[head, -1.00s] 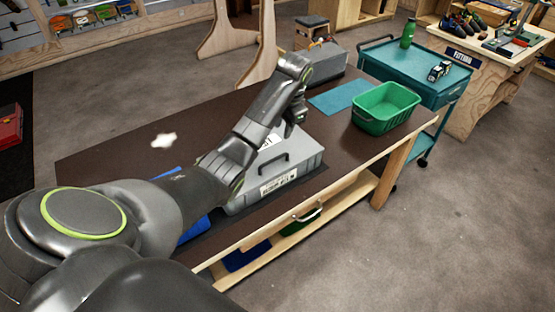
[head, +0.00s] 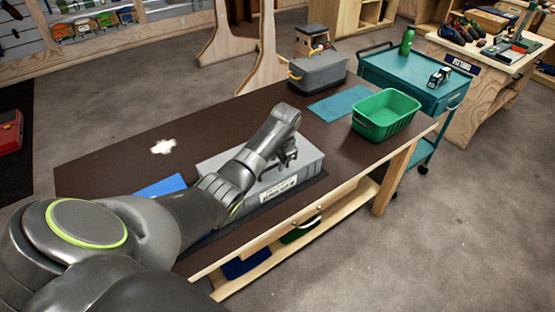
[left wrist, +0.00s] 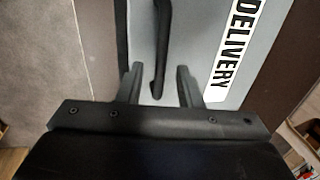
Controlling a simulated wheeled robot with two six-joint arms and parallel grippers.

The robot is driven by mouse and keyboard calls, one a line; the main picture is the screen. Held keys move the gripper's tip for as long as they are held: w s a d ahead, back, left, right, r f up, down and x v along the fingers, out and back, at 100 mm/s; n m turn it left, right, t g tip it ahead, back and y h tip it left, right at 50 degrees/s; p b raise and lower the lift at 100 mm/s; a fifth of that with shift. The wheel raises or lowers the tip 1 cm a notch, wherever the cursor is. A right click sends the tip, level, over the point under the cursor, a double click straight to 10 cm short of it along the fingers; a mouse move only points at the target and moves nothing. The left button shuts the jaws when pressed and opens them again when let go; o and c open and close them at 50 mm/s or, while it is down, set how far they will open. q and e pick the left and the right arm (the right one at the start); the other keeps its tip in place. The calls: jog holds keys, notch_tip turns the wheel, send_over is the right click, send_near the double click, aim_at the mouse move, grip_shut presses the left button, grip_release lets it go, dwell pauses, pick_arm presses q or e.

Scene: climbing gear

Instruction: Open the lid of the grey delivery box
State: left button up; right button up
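The grey delivery box (head: 300,174) lies on the dark brown workbench, its lid down flat. A white label shows on its front, and the left wrist view shows a "DELIVERY" label (left wrist: 236,45) on the lid. My left gripper (head: 288,157) is over the lid at its handle. In the left wrist view the black lid handle (left wrist: 160,55) lies between the two fingers of my left gripper (left wrist: 158,82), with gaps on both sides. The fingers are open. My arm hides part of the box. My right gripper is not in view.
A green bin (head: 384,113), a blue mat (head: 338,103) and a grey toolbox (head: 318,73) stand on the workbench (head: 120,160) beyond the box. A blue item (head: 162,186) lies left of it. A teal cart (head: 400,66) stands behind.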

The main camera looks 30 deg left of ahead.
pick_arm(q)
jog(key=shift+c, duration=0.2)
grip_shut()
dwell(0.3)
